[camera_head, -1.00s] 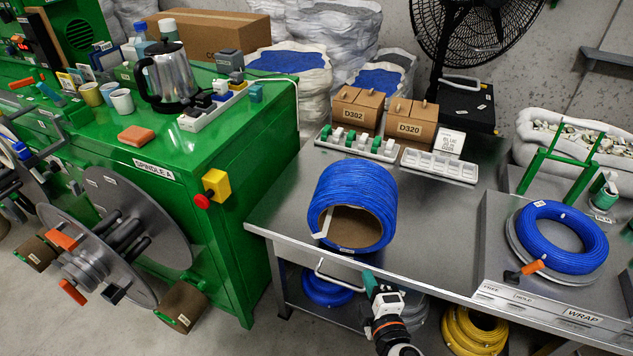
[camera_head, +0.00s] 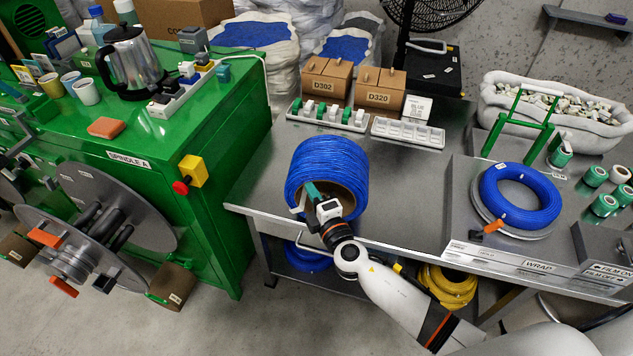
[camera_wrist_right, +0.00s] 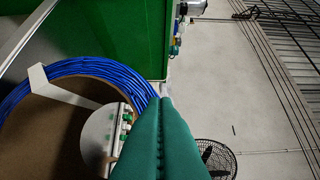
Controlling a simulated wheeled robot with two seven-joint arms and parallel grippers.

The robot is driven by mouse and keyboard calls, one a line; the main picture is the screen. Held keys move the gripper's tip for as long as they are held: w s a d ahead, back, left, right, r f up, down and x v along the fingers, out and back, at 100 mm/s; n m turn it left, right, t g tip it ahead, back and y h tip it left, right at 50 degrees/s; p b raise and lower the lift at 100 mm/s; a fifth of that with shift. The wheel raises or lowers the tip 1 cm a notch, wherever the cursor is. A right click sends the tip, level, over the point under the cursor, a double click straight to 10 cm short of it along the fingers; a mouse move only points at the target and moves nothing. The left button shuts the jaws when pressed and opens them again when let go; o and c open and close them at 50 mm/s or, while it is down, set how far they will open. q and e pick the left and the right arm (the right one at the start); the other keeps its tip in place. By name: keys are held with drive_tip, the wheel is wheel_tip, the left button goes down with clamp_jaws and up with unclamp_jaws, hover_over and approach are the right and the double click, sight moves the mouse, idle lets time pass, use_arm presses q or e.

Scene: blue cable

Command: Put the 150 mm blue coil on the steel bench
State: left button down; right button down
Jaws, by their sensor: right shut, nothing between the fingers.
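A large blue coil (camera_head: 330,158) with a brown core (camera_head: 338,195) lies on its side on the steel bench (camera_head: 262,190), its open end facing me. A white strap (camera_wrist_right: 38,75) crosses its edge in the right wrist view. My right gripper (camera_head: 312,188) is shut and empty in front of the coil's open end, and hides part of it. Its teal fingers (camera_wrist_right: 158,105) are pressed together beside the coil's rim in the right wrist view; contact with the coil cannot be told. A smaller blue coil (camera_head: 522,198) lies flat on the wrap station. My left gripper is out of view.
Cartons D302 (camera_head: 325,82) and D320 (camera_head: 380,90) stand behind the coil, with a row of green and white parts (camera_head: 328,115) and a white tray (camera_head: 408,133) before them. The green machine (camera_head: 205,140) is left. A yellow coil (camera_head: 447,285) is below.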

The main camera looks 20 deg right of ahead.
sight(337, 147)
drive_tip(key=shift+w+d, duration=0.75)
drive_tip(key=shift+w, duration=0.1)
drive_tip(key=w+d+b, duration=0.2)
drive_tip(key=w+d, duration=0.1)
drive_tip(key=w+d+b, duration=0.2)
drive_tip(key=w+d, duration=0.1)
drive_tip(key=w, duration=0.1)
drive_tip(key=w+d+b, duration=0.2)
drive_tip(key=w+d, duration=0.1)
drive_tip(key=w, duration=0.1)
drive_tip(key=shift+w+f, duration=0.15)
drive_tip(key=shift+w, duration=0.1)
drive_tip(key=shift+w+d, duration=0.2)
drive_tip(key=shift+w, duration=0.05)
drive_tip(key=shift+s, duration=0.1)
